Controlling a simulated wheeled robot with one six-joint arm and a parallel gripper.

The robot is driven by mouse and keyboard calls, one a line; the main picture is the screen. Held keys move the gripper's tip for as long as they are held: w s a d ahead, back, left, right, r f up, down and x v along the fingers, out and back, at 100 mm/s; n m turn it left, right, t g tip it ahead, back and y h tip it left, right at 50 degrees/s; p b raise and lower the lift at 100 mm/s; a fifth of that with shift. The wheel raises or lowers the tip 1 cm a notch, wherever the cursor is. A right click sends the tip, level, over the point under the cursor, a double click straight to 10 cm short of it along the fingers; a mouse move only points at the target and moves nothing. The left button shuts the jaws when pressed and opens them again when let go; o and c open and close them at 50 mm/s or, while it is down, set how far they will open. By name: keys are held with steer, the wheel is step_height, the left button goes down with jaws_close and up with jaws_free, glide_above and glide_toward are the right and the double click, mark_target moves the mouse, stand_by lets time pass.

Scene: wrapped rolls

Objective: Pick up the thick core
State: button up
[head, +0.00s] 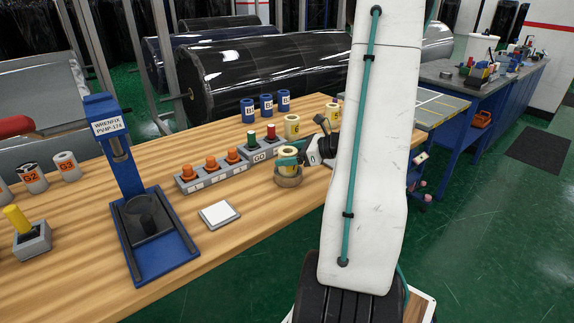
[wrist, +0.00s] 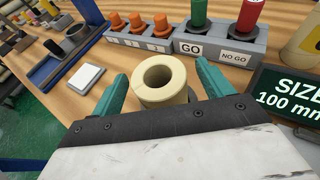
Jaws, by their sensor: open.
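A cream core (wrist: 150,97) with a thick wall and a round hole stands upright between the fingers of my gripper (wrist: 163,86) in the wrist view. The jaws are open, with a teal finger on each side and small gaps to the core. The core's lower end is hidden in the wrist view.
Behind are a grey GO / NO GO block (head: 263,152) with green and red plugs and a block with orange knobs (head: 211,177). More cream cores (head: 292,127), blue cores (head: 266,105), a white pad (head: 219,214) and a blue press (head: 140,190) share the wooden table.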

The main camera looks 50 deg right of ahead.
steer(key=shift+x, duration=1.25)
steer(key=c, duration=1.1)
steer(key=shift+c, duration=0.2)
